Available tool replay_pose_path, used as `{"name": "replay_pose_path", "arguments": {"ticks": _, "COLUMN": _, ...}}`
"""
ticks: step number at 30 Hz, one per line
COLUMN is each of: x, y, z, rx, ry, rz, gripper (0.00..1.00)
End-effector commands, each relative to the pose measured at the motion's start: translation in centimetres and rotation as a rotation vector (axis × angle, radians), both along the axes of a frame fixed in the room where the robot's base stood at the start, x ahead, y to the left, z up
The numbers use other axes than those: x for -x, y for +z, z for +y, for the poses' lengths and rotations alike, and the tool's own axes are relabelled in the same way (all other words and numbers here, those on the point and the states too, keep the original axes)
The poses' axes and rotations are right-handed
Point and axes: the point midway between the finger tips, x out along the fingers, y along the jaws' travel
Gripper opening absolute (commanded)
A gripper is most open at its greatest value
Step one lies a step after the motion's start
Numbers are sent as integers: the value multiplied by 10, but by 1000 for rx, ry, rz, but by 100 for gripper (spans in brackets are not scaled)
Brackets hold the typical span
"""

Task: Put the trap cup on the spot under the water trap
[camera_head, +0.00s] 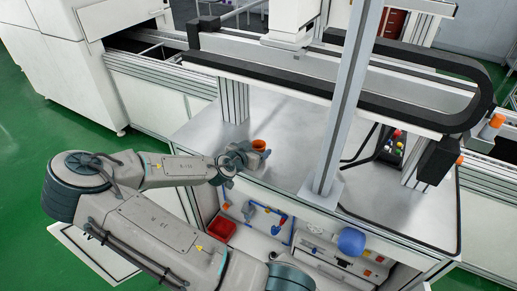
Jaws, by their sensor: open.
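A small orange cup (259,145) is at the left part of the metal table top, close to the table's front edge. It may be the trap cup; no label shows. My gripper (249,156) is at the cup's near left side, and its jaws are open. The picture is too small to tell whether a finger touches the cup. A rounded blue part (351,241) sits at the front of the bench, below the table edge, and may belong to the water trap. I cannot make out a marked spot under it.
A grey upright post (347,95) stands on the metal table (285,115), right of the cup. A black cable chain (420,55) runs above. Below the front edge, an open bay holds a red bin (222,231) and blue-handled tools (272,213). The table's middle is clear.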

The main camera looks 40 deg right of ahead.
Motion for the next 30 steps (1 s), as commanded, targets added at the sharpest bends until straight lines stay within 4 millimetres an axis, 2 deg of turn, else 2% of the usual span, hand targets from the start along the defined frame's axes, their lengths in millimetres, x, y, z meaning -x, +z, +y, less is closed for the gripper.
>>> {"name": "replay_pose_path", "arguments": {"ticks": 6, "x": -8, "y": -8, "z": -22, "rx": 0, "ry": -3, "rz": 1, "gripper": 71}}
{"name": "replay_pose_path", "arguments": {"ticks": 16, "x": -11, "y": -11, "z": -25, "rx": -1, "ry": 0, "rz": 0, "gripper": 71}}
{"name": "replay_pose_path", "arguments": {"ticks": 21, "x": -10, "y": -11, "z": -25, "rx": -1, "ry": -1, "rz": 0, "gripper": 24}}
{"name": "replay_pose_path", "arguments": {"ticks": 23, "x": -10, "y": -11, "z": -25, "rx": -1, "ry": -1, "rz": 0, "gripper": 24}}
{"name": "replay_pose_path", "arguments": {"ticks": 24, "x": -10, "y": -11, "z": -25, "rx": 0, "ry": -1, "rz": -1, "gripper": 20}}
{"name": "replay_pose_path", "arguments": {"ticks": 30, "x": -10, "y": -10, "z": -25, "rx": 0, "ry": -1, "rz": -1, "gripper": 20}}
